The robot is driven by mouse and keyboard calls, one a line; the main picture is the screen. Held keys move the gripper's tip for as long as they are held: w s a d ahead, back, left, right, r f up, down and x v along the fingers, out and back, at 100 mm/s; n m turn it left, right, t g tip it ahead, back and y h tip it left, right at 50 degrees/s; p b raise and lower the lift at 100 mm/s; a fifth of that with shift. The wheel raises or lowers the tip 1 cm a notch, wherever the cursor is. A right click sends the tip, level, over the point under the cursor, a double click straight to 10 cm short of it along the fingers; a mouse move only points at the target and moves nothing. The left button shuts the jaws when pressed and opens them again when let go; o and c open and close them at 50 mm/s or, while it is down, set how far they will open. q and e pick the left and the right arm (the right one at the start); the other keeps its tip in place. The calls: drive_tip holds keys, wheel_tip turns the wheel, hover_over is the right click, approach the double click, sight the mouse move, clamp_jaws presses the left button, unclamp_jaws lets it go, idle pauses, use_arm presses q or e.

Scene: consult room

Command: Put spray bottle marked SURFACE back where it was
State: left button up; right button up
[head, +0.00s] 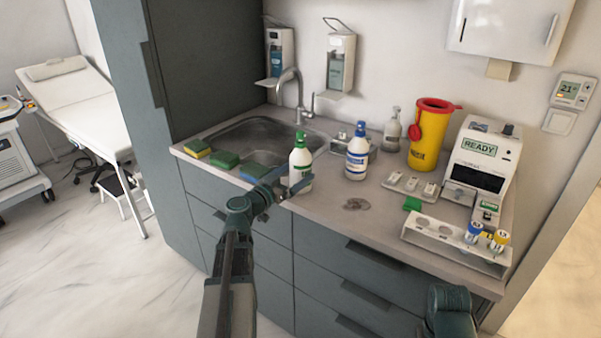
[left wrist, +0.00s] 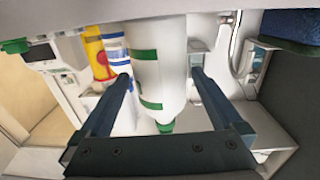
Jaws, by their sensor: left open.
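A white spray bottle with a green top and green label bands (head: 300,164) stands upright near the counter's front edge, by the sink. My left gripper (head: 289,187) is at its lower part. In the left wrist view the white bottle (left wrist: 158,62) is between the two open fingers of the gripper (left wrist: 160,76), with a gap visible on the right side. A white bottle with a blue top and blue label (head: 357,152) stands to its right. A greyish spray bottle (head: 392,132) stands farther back. I cannot read SURFACE on any of them.
A sink (head: 262,140) with sponges (head: 224,160) along its front is left of the bottle. A yellow sharps bin (head: 428,136), an analyser (head: 480,160) and a white tube rack (head: 455,243) are at the right.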

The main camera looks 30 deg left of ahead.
use_arm(q)
drive_tip(key=shift+w+d, duration=0.1)
drive_tip(key=shift+w, duration=0.4)
drive_tip(key=w, duration=0.5)
drive_tip(key=shift+w+d+r+p, duration=0.15)
drive_tip(key=shift+d+r+p, duration=0.1)
drive_tip(key=shift+r+p, duration=0.15)
clamp_jaws()
